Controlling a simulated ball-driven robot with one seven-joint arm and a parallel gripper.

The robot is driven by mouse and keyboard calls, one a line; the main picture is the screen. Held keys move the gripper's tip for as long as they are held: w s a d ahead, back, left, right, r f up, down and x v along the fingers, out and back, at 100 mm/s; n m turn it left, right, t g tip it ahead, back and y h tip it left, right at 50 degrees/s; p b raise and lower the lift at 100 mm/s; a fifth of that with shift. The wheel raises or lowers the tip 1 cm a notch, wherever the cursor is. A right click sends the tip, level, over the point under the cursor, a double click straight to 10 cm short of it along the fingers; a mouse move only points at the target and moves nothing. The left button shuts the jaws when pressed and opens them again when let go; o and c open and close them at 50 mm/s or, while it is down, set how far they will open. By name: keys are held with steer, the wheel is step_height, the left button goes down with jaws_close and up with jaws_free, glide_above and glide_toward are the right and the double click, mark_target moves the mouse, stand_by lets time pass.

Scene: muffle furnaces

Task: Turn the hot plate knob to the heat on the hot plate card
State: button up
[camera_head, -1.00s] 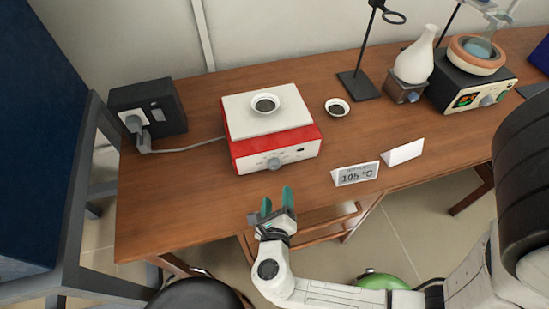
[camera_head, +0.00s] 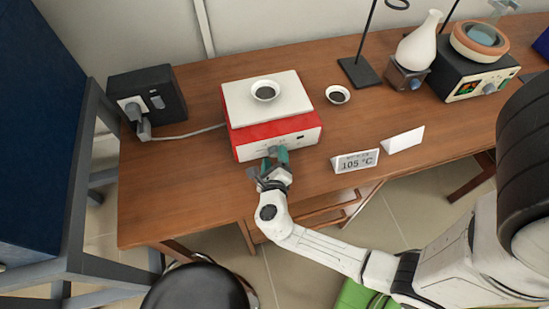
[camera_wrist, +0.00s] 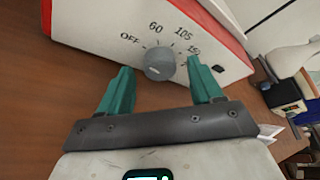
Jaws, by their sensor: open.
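The red and white hot plate (camera_head: 262,138) stands on the wooden bench, with a small dish of dark material (camera_head: 265,90) on its white top. Its grey round knob (camera_wrist: 159,63) is on the front panel; the wrist view shows OFF, 60, 105 and a partly hidden mark that seems to be 150 around it. I cannot tell for sure where the knob points. The hot plate card (camera_head: 356,161) reads 105 °C. My gripper (camera_head: 275,158) is open at the front panel. In the wrist view its green fingers (camera_wrist: 162,88) lie on either side of the knob, apart from it.
A blank white card (camera_head: 404,140) and a second small dish (camera_head: 338,94) are to the right. A stand (camera_head: 361,72), a white flask (camera_head: 418,42) and a heater with a bowl (camera_head: 470,78) are farther right. A black power box (camera_head: 148,98) with a cable is at left.

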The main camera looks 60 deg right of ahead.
steer(key=c, duration=1.1)
steer(key=shift+o, duration=0.2)
